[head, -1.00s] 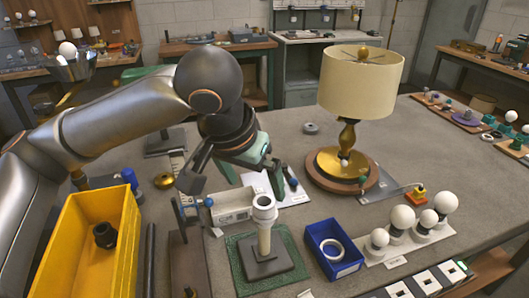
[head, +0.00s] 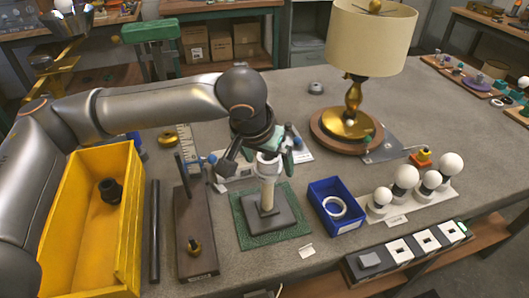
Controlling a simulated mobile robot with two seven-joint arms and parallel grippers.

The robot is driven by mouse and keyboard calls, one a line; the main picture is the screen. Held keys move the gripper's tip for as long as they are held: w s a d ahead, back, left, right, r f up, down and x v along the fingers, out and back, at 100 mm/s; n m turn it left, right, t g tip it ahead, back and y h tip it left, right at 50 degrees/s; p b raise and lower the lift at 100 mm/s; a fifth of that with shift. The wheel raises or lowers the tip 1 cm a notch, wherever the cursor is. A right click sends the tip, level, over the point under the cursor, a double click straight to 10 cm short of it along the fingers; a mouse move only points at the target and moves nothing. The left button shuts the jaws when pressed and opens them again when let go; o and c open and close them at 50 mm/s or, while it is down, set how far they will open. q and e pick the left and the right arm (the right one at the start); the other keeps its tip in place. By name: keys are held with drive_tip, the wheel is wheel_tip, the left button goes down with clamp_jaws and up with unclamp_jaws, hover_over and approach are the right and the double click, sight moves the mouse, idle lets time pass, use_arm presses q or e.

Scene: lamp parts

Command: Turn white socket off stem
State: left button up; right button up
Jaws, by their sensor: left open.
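The white socket (head: 268,165) sits on top of the pale upright stem (head: 267,194). The stem stands on a dark square base (head: 268,216) on a green mat (head: 239,229). My left gripper (head: 262,163) is open at the height of the socket, with one finger on the left and the other on the right of it. I cannot tell whether either finger touches it. The gripper body hides part of the area behind the socket. My right gripper is out of view.
A blue bin (head: 348,224) holding a white ring (head: 334,206) stands right of the mat. Bulbs stand on a white strip (head: 412,207) farther right. A dark rack (head: 195,255) and a yellow bin (head: 128,215) are at left. A shaded lamp (head: 371,38) stands behind.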

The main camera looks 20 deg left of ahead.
use_arm(q)
drive_tip(key=shift+w+f, duration=0.1)
drive_tip(key=shift+f, duration=0.1)
drive_tip(key=shift+r, duration=0.1)
drive_tip(key=c, duration=1.5)
drive_tip(key=shift+r+n+y+p, duration=0.1)
drive_tip(key=shift+n+y+p, duration=0.4)
drive_tip(key=shift+n+p, duration=0.9)
drive_tip(key=shift+c, duration=0.2)
drive_tip(key=shift+n+y+p, duration=0.7)
drive_tip(key=shift+n+p, duration=0.8)
drive_tip(key=shift+n, duration=0.3)
drive_tip(key=shift+n, duration=0.3)
